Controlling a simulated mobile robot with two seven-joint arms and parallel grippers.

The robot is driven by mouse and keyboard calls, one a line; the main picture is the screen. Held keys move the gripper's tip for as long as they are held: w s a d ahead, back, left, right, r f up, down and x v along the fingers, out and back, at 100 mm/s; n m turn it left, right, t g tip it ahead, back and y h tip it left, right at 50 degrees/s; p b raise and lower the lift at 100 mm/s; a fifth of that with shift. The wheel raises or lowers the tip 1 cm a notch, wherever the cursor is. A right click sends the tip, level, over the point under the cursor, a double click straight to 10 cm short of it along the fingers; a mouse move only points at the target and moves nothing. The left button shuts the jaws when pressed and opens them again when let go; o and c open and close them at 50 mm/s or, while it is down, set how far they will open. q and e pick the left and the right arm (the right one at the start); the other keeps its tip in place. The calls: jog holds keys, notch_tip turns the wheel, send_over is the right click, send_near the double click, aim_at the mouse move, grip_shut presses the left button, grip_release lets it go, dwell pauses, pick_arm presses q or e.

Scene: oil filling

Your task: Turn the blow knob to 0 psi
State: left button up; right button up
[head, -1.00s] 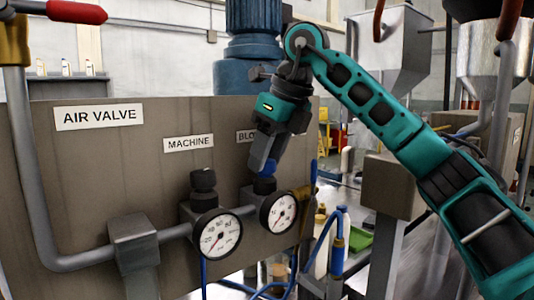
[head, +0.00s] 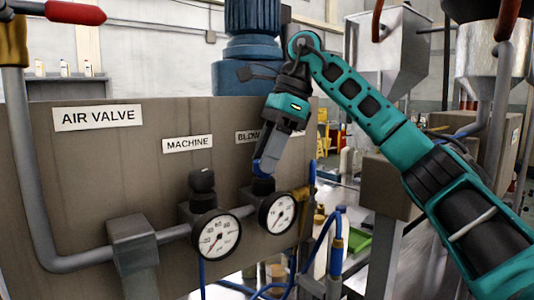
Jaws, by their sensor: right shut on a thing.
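The blow knob (head: 262,186) is black and sits on top of the right-hand regulator, below the partly covered BLOW label (head: 246,136). Its round white gauge (head: 278,213) faces me; the small scale is too blurred to read. My right gripper (head: 264,170) comes down from above and is shut on the blow knob, partly hiding it. The fingers look grey with a blue edge. My left gripper is not in the head view.
The machine knob (head: 202,180) and its gauge (head: 216,235) stand just left. A grey pipe (head: 75,262) with a red-handled valve (head: 75,12) runs along the panel (head: 100,165). Blue hoses (head: 325,240) hang at lower right. A blue motor (head: 252,60) rises behind.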

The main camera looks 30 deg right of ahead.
jog(key=shift+r+n, duration=0.1)
jog(key=shift+n, duration=0.6)
jog(key=shift+g, duration=0.3)
jog(key=o, duration=1.1)
jog(key=shift+c, duration=0.2)
